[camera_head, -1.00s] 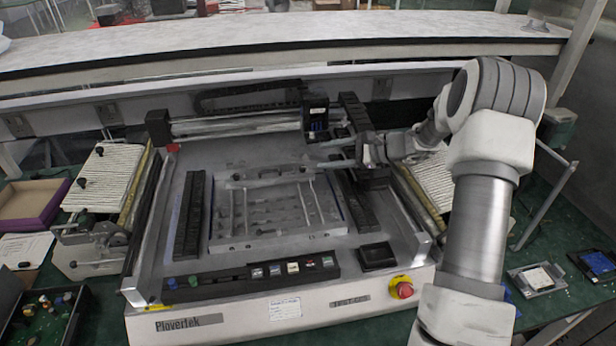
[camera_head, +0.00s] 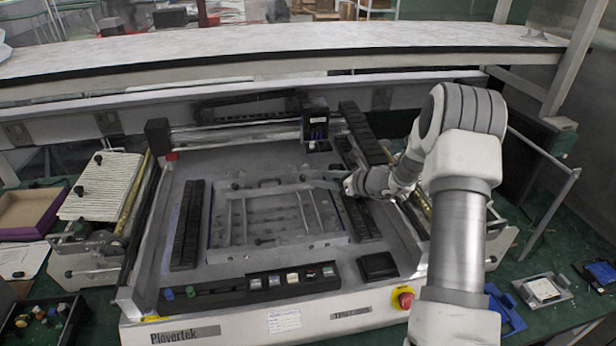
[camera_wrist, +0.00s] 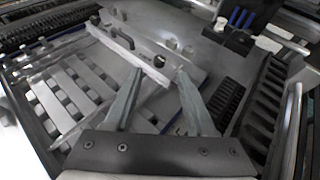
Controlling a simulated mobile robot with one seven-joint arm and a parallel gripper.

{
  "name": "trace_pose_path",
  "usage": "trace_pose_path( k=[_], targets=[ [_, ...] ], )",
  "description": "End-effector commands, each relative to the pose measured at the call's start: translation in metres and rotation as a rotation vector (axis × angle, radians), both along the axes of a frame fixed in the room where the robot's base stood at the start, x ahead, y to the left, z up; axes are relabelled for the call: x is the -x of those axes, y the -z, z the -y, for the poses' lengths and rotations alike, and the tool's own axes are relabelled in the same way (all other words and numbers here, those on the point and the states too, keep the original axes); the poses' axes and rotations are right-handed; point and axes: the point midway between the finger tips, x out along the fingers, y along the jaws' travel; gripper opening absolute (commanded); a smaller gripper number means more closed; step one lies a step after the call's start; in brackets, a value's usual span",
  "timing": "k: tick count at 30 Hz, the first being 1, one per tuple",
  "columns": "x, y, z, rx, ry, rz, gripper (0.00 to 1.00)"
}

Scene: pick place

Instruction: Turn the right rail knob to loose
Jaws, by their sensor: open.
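My gripper (camera_head: 318,181) reaches in from the right over the machine's rail frame (camera_head: 222,245). In the wrist view my gripper (camera_wrist: 158,70) has its two grey fingers spread, with nothing held between them. A small round grey knob (camera_wrist: 159,61) on the end of a rail bar shows just beyond the gap between the fingertips; it may be the right rail knob. I cannot tell whether the fingers touch it. Two more short grey studs, one (camera_wrist: 172,43) and another (camera_wrist: 188,50), stand just past it. The knob's turn position is too small to read.
A dark handle (camera_wrist: 125,38) lies beyond the bar. Black slotted strips (camera_head: 358,208) flank the frame. A black head (camera_head: 315,122) hangs from the rear gantry. A red stop button (camera_head: 404,298) and a row of buttons (camera_head: 290,278) are at the front.

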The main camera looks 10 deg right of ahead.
Motion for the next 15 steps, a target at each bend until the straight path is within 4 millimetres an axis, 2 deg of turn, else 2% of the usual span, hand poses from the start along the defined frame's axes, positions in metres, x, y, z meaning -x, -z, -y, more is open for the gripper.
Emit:
trace_pose_path(
  k=[1,6,15],
  targets=[
    [-0.008,0.004,-0.009,-0.001,-0.005,-0.001,0.56],
    [-0.03,0.016,-0.025,0.0,-0.004,0.001,0.56],
    [-0.047,0.025,-0.038,0.0,-0.001,0.0,0.56]
  ],
)
